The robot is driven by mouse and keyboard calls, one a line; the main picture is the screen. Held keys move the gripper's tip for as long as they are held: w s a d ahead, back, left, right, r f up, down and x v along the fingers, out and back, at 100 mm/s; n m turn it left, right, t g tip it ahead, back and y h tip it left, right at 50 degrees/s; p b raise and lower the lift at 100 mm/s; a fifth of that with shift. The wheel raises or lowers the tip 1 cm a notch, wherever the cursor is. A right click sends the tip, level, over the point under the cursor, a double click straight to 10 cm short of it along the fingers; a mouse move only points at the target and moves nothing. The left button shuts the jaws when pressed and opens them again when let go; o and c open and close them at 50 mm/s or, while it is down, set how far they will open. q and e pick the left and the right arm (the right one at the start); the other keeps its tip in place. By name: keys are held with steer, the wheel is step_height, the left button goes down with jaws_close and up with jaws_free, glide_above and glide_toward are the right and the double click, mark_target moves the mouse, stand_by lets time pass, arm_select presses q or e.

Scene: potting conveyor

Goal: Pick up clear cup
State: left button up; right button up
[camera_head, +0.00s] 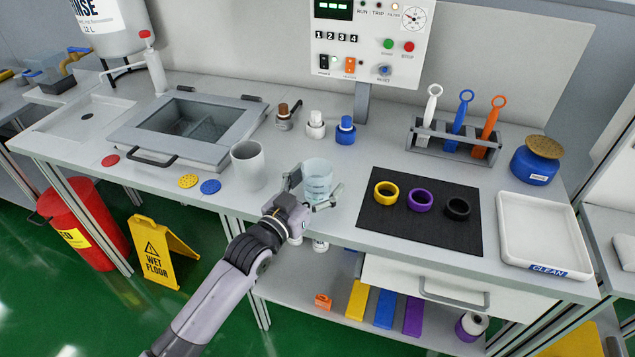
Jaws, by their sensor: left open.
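The clear cup (318,176) is a pale bluish see-through cup standing upright on the grey workbench near its front edge. My left gripper (316,193) is at the cup, with one finger at its left side and the other at its lower right front. Its jaws are open, with the cup between them. I cannot tell whether either finger touches the cup. My right gripper does not show.
A light grey cup (248,166) stands left of the clear cup. A black mat (420,236) with yellow, purple and black rings lies to the right. A rack (452,146) with three ring-handled tools, small bottles (316,124) and a white tray (540,232) stand around.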

arm_select(q)
steer(key=shift+w+d, duration=0.1)
steer(key=shift+w, duration=0.05)
steer(key=shift+c, duration=0.5)
steer(key=shift+r, duration=0.1)
steer(key=c, duration=1.2)
steer(key=shift+c, duration=0.2)
steer(key=shift+r, duration=0.1)
